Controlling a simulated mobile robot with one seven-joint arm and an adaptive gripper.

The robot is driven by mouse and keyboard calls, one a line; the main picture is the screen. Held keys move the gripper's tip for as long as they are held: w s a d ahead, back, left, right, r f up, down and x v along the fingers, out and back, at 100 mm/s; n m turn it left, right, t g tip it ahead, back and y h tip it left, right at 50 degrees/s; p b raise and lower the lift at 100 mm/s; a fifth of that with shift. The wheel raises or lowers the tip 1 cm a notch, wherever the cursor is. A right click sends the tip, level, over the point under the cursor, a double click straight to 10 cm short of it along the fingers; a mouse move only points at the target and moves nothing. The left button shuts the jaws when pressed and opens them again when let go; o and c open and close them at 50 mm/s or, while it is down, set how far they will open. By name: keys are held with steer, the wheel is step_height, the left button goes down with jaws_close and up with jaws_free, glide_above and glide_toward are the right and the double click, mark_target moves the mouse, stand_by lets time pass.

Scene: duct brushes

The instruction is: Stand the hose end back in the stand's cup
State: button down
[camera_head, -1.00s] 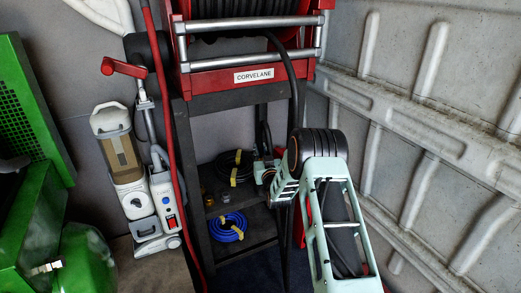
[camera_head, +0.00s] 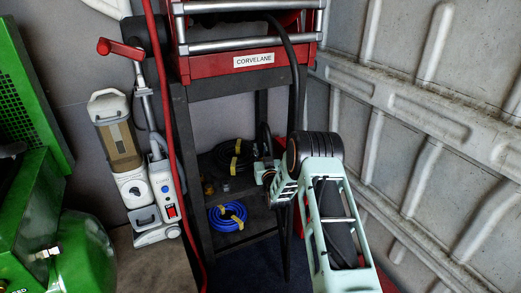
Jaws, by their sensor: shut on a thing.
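The hose reel stand (camera_head: 224,88) has a red top with a CORVELANE label, silver bars and dark legs and shelves. A black hose (camera_head: 296,70) comes over its front and runs down its right side, behind my arm's dark joint. My gripper (camera_head: 264,138) is small and dark beyond my pale green wrist, at the right of the stand. It is shut on what looks like the hose end, though the fingers blend with the dark parts behind. I cannot make out the stand's cup. My arm covers the area right of the lower shelves.
A coiled black cable (camera_head: 233,156) and a coiled blue cable (camera_head: 228,216) lie on the shelves. A white vacuum cleaner (camera_head: 126,160) stands left, beside a red hose (camera_head: 165,120). Green machinery (camera_head: 35,200) fills the far left. A ribbed wall (camera_head: 440,130) is close on the right.

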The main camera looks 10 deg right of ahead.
steer(key=shift+f, duration=0.1)
steer(key=shift+f, duration=2.6)
steer(key=c, duration=1.8)
jaws_free()
steer(key=shift+o, duration=0.2)
steer(key=shift+f, duration=0.1)
steer(key=shift+s, duration=0.1)
